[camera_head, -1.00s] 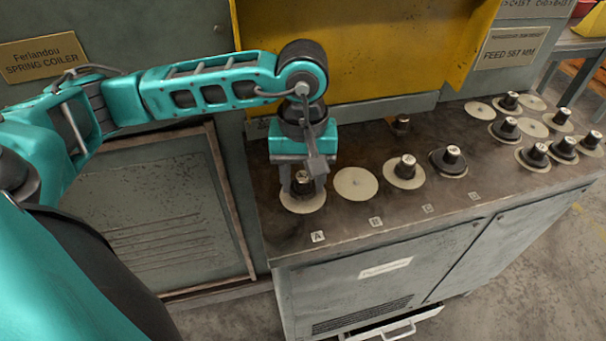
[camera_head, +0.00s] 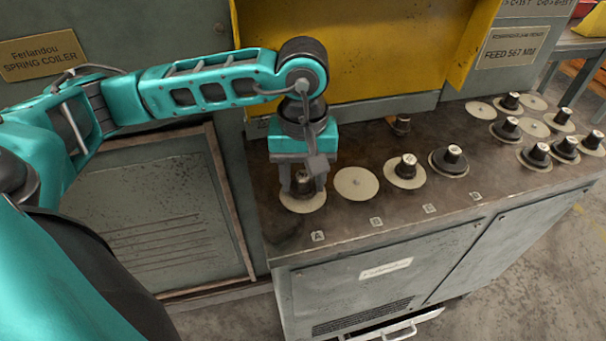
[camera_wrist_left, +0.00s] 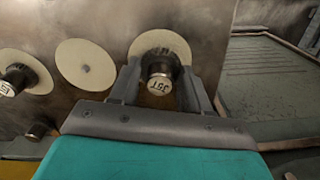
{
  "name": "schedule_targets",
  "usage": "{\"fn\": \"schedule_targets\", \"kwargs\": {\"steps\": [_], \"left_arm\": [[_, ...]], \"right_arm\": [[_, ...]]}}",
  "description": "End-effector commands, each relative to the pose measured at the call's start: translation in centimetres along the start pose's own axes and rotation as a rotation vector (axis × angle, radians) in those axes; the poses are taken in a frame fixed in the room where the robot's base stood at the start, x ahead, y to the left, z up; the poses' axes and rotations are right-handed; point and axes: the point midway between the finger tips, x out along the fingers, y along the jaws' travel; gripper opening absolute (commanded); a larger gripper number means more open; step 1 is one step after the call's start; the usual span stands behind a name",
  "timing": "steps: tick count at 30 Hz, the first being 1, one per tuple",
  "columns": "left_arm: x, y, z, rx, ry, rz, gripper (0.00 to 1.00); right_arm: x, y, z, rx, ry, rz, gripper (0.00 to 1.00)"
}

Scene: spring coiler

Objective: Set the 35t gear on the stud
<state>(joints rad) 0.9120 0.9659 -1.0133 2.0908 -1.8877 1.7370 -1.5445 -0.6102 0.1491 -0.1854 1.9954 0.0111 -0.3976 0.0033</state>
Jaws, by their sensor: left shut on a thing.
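My left gripper (camera_head: 303,186) points straight down over the pale disc (camera_head: 304,206) by the A label. It is shut on the 35t gear (camera_wrist_left: 159,68), a dark gear whose hub cap reads like 35T in the left wrist view. The two fingers stand on either side of the hub, and the disc (camera_wrist_left: 160,39) shows behind it. The gear is low at the disc; I cannot tell whether it rests on it. Any stud under the gear is hidden. The neighbouring disc (camera_head: 356,184) by B is bare, with a small stud at its centre. My right gripper is not in view.
Dark gears stand on discs by C (camera_head: 405,168) and D (camera_head: 450,161). Several more gears (camera_head: 537,155) and bare discs stand at the right of the bench. A short dark post (camera_head: 401,124) is at the back. The yellow guard (camera_head: 370,45) rises behind.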

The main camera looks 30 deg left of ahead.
Motion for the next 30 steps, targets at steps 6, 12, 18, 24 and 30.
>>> {"fn": "schedule_targets", "kwargs": {"steps": [6, 12, 18, 24, 30], "left_arm": [[-0.05, 0.01, -0.02, 0.0, 0.001, 0.001, 0.07], [0.05, 0.01, -0.02, 0.0, 0.0, 0.001, 0.07], [0.28, 0.01, -0.02, 0.0, 0.0, 0.001, 0.07], [0.5, 0.02, -0.02, 0.0, 0.001, 0.001, 0.07], [0.71, 0.02, -0.02, 0.0, 0.001, 0.001, 0.07]], "right_arm": [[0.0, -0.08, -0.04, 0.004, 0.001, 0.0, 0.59], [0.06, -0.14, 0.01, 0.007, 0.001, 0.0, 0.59], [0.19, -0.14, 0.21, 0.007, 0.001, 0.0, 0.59], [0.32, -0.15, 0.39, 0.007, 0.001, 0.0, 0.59], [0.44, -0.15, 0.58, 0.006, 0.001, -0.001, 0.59]]}}
